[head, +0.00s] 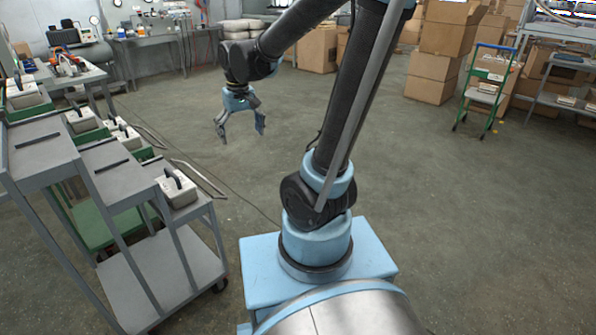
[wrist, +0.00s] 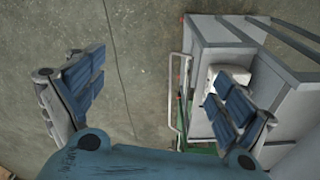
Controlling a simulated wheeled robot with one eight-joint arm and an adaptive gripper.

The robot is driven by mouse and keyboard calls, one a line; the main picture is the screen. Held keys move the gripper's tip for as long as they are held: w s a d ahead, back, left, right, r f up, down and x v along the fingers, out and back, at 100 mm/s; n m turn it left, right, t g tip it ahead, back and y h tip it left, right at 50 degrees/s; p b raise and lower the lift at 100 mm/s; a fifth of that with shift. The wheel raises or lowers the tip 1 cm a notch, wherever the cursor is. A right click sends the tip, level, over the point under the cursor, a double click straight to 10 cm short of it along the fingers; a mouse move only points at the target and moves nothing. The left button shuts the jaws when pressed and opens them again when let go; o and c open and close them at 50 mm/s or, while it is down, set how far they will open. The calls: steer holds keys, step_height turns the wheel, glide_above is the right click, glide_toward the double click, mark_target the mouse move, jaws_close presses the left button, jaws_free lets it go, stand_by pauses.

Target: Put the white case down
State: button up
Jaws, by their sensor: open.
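My gripper (head: 242,135) hangs open and empty above bare floor, to the right of the grey shelved cart. In the wrist view my gripper (wrist: 156,82) has its fingers spread wide with nothing between them. Several white cases with dark handles are in the head view. The nearest white case (head: 180,192) sits on the near right corner of the cart (head: 155,280). Another white case (head: 124,136) sits farther back, and one more (head: 80,121) lies behind it. In the wrist view a white case (wrist: 209,76) shows beside the right finger, partly hidden by it.
A workbench (head: 150,38) stands at the back left. The floor in the middle and right is clear. A thin cable crosses the floor.

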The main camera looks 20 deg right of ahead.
steer(key=s+d+f+m+t, duration=0.1)
steer(key=s+d+f+m, duration=0.2)
steer(key=s+d, duration=1.2)
step_height(320, 180, down, 3)
steer(key=shift+s+f, duration=0.2)
steer(key=shift+s, duration=0.4)
steer(key=shift+a, duration=0.1)
